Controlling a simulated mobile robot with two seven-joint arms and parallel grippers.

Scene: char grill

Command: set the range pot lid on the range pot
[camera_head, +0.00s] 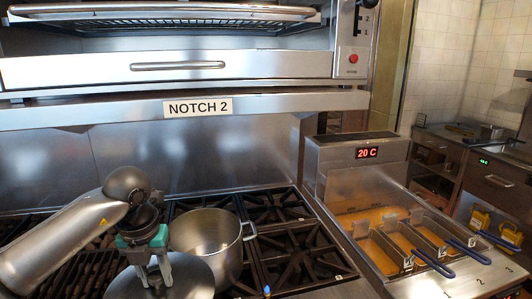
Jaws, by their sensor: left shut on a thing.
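The range pot (222,233) is a round steel pot on the range, open at the top, with a loop handle on its right side. My left gripper (155,270) comes in from the left and points down. It is shut on the range pot lid (190,278), a round steel disc, at its middle. The lid is in front of the pot and hides its lower left part. The lid does not cover the pot's mouth. I cannot tell the gap between lid and pot. The lid's knob is mostly hidden by the fingers. My right gripper is not in view.
Black burner grates (290,240) lie right of and behind the pot. A fryer (362,180) with baskets and blue handles stands to the right. A steel shelf (270,103) marked NOTCH 2 and an oven unit (80,72) hang above the range.

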